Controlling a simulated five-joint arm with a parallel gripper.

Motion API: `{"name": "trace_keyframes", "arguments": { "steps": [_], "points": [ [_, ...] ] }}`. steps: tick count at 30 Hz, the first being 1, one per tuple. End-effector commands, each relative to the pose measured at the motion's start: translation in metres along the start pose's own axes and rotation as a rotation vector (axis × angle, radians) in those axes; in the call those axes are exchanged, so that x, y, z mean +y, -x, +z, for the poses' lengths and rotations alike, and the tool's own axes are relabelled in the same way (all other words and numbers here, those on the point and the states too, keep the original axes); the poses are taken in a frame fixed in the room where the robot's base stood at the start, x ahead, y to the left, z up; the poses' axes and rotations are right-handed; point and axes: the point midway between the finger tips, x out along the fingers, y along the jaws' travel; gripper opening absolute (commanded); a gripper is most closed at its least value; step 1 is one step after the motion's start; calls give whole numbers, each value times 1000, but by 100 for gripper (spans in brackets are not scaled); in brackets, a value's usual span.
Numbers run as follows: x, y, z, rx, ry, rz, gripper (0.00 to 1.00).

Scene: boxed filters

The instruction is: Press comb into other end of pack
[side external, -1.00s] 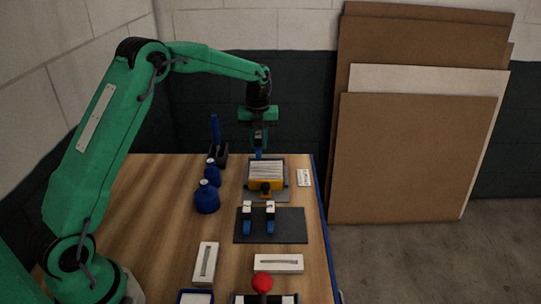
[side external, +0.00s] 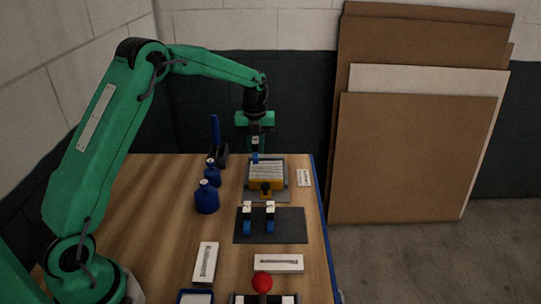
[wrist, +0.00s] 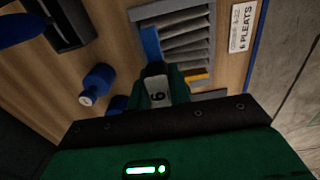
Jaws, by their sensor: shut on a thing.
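My gripper (side external: 255,147) is shut on a comb at the far end of the pleated pack. The comb's blue part (side external: 255,158) hangs below the jaws at the pack's far left corner. In the wrist view the comb's pale block (wrist: 157,91) bears a "6", and its blue strip (wrist: 151,43) lies over the edge of the pack (wrist: 190,43). I cannot tell if it touches the pleats. In the side view the pack (side external: 266,170) sits in a grey fixture (side external: 284,193) with a yellow block (side external: 265,186) at its near end.
Two blue pieces with white tops (side external: 247,217) (side external: 270,214) stand on a dark mat (side external: 290,228). Blue bottles (side external: 207,198) and a dark holder (side external: 220,157) stand left of the pack. A "6 PLEATS" card (side external: 304,178) lies right of it. White boxes (side external: 278,263) lie nearer.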

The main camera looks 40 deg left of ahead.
Motion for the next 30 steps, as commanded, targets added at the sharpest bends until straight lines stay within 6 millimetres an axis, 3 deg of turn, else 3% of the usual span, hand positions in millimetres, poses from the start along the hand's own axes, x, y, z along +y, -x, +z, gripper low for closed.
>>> {"name": "trace_keyframes", "arguments": {
  "steps": [18, 30],
  "points": [
    [0, -44, 0, 1, 0, 0, 1],
    [0, -57, 0, -1, 0, -1, 1]
  ]
}}
